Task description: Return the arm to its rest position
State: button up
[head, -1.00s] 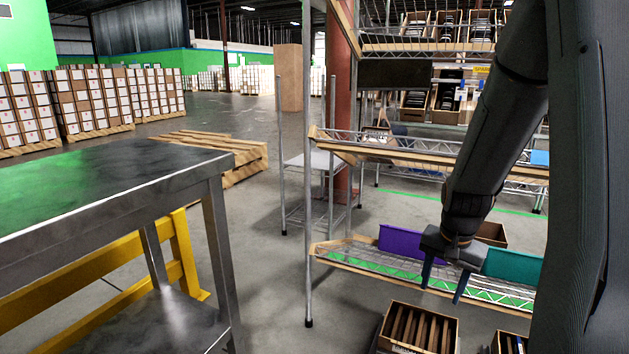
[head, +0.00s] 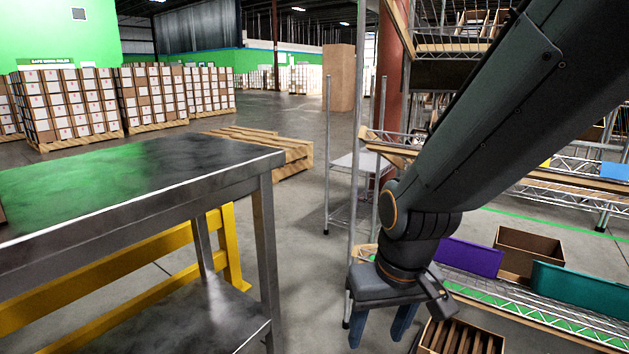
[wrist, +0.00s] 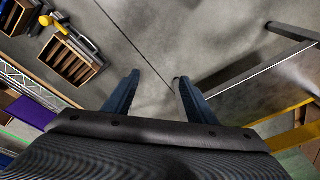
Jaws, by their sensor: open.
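My gripper (head: 378,330) hangs at the end of my dark arm in the head view, pointing down between the metal table and the wire shelf rack. In the wrist view my gripper (wrist: 155,92) shows its two blue fingers spread apart, with only bare concrete floor between them. It is open and empty. My arm comes in from the upper right of the head view and covers part of the rack.
A metal table (head: 120,180) with a yellow frame (head: 150,262) stands at left. The wire rack's low shelf (head: 530,315) holds a purple bin (head: 470,257), a teal bin (head: 585,290) and a brown carton (head: 528,252). A slotted carton (head: 462,338) sits on the floor near my gripper.

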jog(key=s+a+r+n+g+y, duration=0.15)
jog(key=s+a+r+n, duration=0.3)
jog(key=s+a, duration=0.75)
jog(key=d+r+m+h+p, duration=0.1)
jog(key=d+r+m+p, duration=0.2)
jog(key=d+r+p, duration=0.7)
jog(key=d+r+m+h+p, duration=0.1)
jog(key=d+r+m+p, duration=0.2)
jog(key=d+r+p, duration=0.7)
jog(key=shift+d+r+p, duration=0.4)
jog(key=shift+r+p, duration=2.8)
jog(key=shift+p, duration=3.95)
jog(key=shift+w+m+g, duration=0.1)
jog(key=shift+m+g, duration=0.15)
